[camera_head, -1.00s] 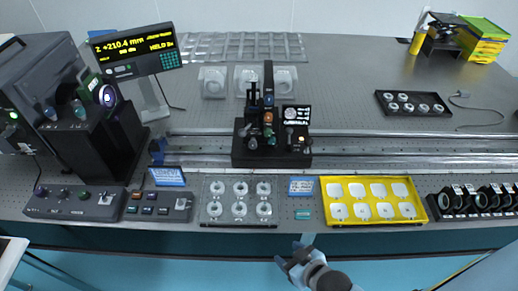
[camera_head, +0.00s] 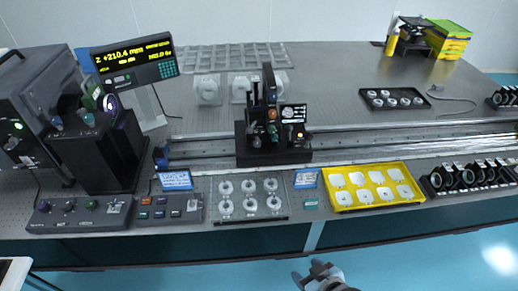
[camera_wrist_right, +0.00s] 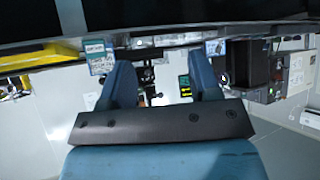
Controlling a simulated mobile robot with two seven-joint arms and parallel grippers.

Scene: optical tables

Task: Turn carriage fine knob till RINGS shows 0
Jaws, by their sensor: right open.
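The black carriage (camera_head: 272,145) stands on the long rail (camera_head: 380,148) in the middle of the table. It bears small knobs, optics and a little dark screen (camera_head: 293,113). I cannot tell which knob is the fine one, and the screen's writing is too small to read. A display (camera_head: 134,59) at the back left shows "Z +210.4 mm" in yellow. My right gripper (camera_head: 311,270) is low in front of the table edge, away from the carriage. Its two fingers (camera_wrist_right: 166,85) are apart and empty in the right wrist view. My left gripper is not in view.
A clear tray of rings (camera_head: 238,213), a yellow tray (camera_head: 412,188) and a row of black lens mounts (camera_head: 468,176) line the front edge. Control boxes (camera_head: 80,214) and a tall black housing (camera_head: 105,155) stand at the left. A dark tray (camera_head: 394,108) lies behind the rail.

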